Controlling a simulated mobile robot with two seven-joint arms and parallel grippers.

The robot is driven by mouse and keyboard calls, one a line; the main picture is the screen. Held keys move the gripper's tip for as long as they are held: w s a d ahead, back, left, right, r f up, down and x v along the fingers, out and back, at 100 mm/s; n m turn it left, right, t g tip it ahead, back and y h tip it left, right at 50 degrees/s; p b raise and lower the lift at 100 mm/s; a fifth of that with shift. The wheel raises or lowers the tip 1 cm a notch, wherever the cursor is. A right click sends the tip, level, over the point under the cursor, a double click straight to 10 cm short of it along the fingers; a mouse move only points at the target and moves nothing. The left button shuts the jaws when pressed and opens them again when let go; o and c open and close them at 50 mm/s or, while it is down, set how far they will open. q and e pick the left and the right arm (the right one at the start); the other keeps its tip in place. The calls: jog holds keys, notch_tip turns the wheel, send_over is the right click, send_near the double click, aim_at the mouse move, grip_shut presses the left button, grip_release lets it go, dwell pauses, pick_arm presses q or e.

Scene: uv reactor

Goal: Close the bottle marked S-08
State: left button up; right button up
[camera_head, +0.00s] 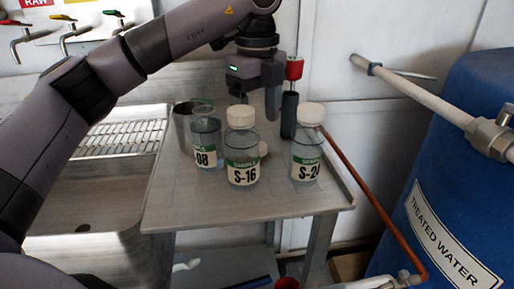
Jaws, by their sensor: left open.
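The bottle marked S-08 (207,141) stands upright on the metal table at the left of the bottle group. Its label shows only "08", and its top looks open with no white cap on it. A small pale round thing (264,149) lies on the table behind bottle S-16, partly hidden; I cannot tell if it is a cap. My left gripper (257,98) is open, pointing down behind and above bottle S-16, apart from S-08 and to its right. I see nothing between its fingers. My right gripper is not in view.
Capped bottles S-16 (242,150) and S-24 (307,158) stand near S-08. A metal cup (183,125) is behind S-08. A dark cylinder (289,115) and a red-topped object (294,69) stand behind. A sink (85,205) is left, a blue barrel (440,170) right. The table's front is clear.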

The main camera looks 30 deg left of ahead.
pick_arm(q)
jog(key=f, duration=0.1)
jog(key=f+b, duration=0.1)
jog(key=f, duration=0.3)
jog(key=shift+s+d+f, duration=0.1)
jog(key=shift+s+d, duration=0.2)
jog(key=c, duration=1.1)
